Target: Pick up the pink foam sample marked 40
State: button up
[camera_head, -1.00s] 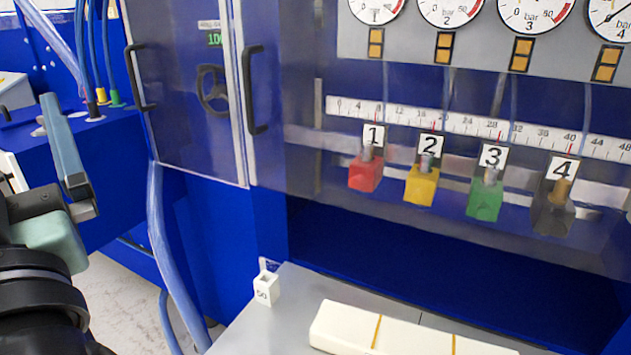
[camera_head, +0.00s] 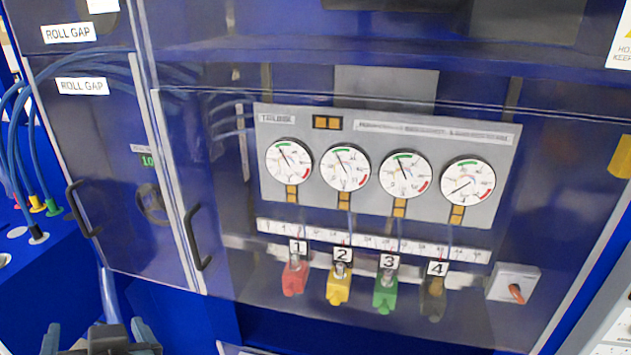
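No pink foam sample marked 40 shows in the head view. My gripper (camera_head: 98,336) is at the bottom left edge of the head view, mostly cut off by the frame. Its two blue-grey fingers stand apart on either side of a dark middle part, so it looks open. I see nothing held between them.
A blue machine fills the view, with a clear door and handle (camera_head: 197,238). Behind it are a gauge panel (camera_head: 385,135) and red (camera_head: 294,278), yellow (camera_head: 339,285), green (camera_head: 386,295) and dark numbered valves. A grey table edge (camera_head: 232,348) just shows at the bottom.

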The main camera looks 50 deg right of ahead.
jog(key=s+d+f+m+g, duration=0.45)
jog(key=s+f+m, duration=0.25)
jog(key=f, duration=0.2)
jog(key=s+d+f+m+g, duration=0.4)
jog(key=s+d+f+m, duration=0.2)
jog(key=s+f, duration=0.15)
jog(key=s+a+f+m+g+y, duration=0.1)
jog(key=s+f+m+g+y, duration=0.3)
jog(key=s+f+m, duration=0.8)
jog(key=shift+n+g+h, duration=0.25)
jog(key=shift+n+h, duration=0.05)
jog(key=shift+h, duration=0.4)
jog(key=f+b, duration=0.1)
jog(key=f, duration=0.3)
jog(key=shift+s+a+b, duration=0.15)
jog(key=shift+s+b, duration=0.25)
jog(key=shift+w+f+p, duration=0.15)
jog(key=shift+f+p, duration=0.55)
jog(key=shift+f, duration=2.55)
